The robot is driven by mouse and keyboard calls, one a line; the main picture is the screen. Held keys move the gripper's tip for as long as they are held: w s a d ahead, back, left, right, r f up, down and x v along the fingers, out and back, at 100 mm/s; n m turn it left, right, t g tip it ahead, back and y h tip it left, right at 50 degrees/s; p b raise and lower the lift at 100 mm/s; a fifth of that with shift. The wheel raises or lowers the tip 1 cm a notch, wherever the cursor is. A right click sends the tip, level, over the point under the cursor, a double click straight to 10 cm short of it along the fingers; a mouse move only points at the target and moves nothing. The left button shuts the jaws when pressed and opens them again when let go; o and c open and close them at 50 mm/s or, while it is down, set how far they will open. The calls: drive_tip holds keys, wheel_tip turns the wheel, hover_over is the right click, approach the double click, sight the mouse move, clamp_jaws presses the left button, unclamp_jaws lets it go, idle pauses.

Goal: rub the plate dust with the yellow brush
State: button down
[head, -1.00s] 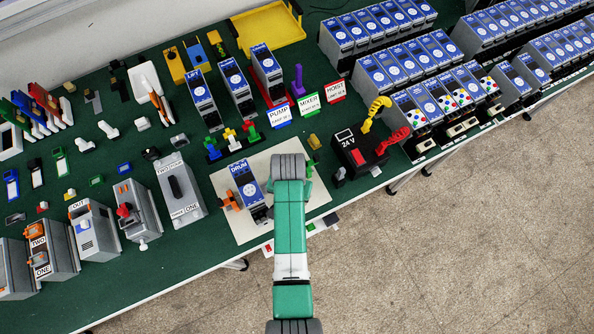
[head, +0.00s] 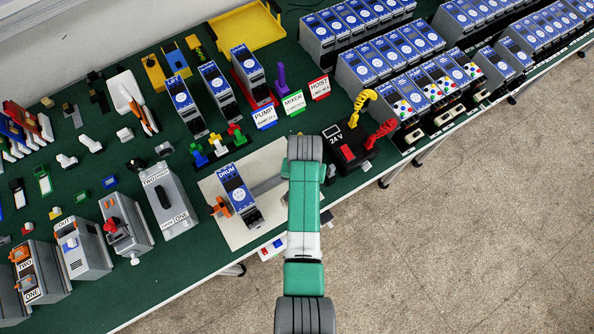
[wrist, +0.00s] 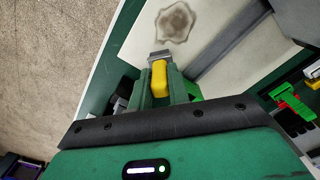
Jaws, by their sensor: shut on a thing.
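The yellow brush (wrist: 159,78) is held between my gripper's green fingers (wrist: 160,88) in the wrist view. Its grey bristle end (wrist: 160,55) points toward the dust. The plate dust (wrist: 175,22) is a brownish-grey round smudge on the cream plate (wrist: 215,18). A small gap shows in the picture between bristles and smudge; I cannot tell their height apart. In the head view the plate (head: 272,218) lies at the table's front edge, and my arm hides the gripper, the brush and the dust.
The blue-faced DRUM unit (head: 238,195) stands on the plate, with an orange part (head: 220,207) beside it. A black 24 V box (head: 346,150) with yellow and red coiled leads stands right of my arm. A green part (wrist: 188,90) is close beside the fingers.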

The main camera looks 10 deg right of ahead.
wheel_tip(320, 180, up, 2)
drive_tip(key=shift+a+r+p, duration=0.1)
drive_tip(key=shift+r+p, duration=0.15)
drive_tip(key=shift+p, duration=0.15)
wheel_tip(320, 180, up, 5)
drive_tip(key=p, duration=0.5)
drive_tip(key=shift+r, duration=0.2)
